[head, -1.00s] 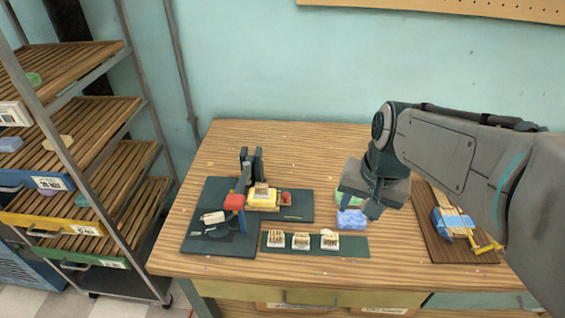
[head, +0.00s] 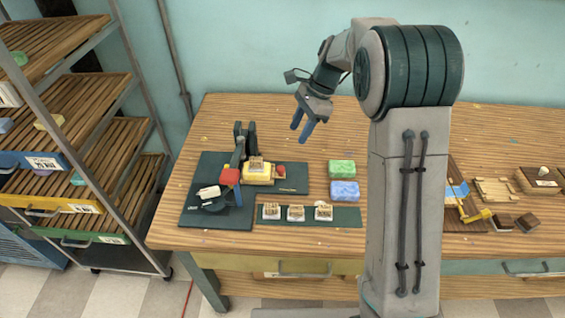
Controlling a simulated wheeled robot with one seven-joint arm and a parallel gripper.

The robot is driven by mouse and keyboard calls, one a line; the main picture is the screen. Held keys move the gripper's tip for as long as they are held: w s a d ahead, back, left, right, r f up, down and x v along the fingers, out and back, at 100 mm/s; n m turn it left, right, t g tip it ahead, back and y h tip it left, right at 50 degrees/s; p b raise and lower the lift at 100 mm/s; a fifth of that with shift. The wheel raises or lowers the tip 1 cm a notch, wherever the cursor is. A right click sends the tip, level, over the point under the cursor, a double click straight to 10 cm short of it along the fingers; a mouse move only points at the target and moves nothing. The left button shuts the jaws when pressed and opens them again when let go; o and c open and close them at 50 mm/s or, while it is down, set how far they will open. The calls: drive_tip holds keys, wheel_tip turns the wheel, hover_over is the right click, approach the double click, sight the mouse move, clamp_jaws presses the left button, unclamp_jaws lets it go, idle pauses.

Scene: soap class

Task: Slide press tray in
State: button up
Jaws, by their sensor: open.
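The press (head: 240,146) stands on a dark green mat at the left of the table, with a dark upright frame and a lever ending in a red knob (head: 230,177). At its base lies a small wooden tray (head: 262,180), which carries a yellow soap block (head: 252,174) with a pale stamp block (head: 256,163) on top. A small red piece (head: 281,170) sits at the tray's right end. How far the tray is in the press is unclear. My gripper (head: 302,133) is open and empty, above the table, right of and behind the press, fingers pointing down.
Green soap (head: 342,169) and blue soap (head: 344,190) lie right of the mat. Several pale stamps stand on a green strip (head: 348,216) in front. A brown board (head: 452,202) with a yellow-handled tool lies right of my arm. A slatted rack (head: 100,100) stands left.

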sight(281, 168)
drive_tip(key=x, duration=1.3)
drive_tip(key=shift+d+f+p, duration=0.1)
drive_tip(key=shift+f+p, duration=0.05)
drive_tip(key=shift+p, duration=0.2)
clamp_jaws()
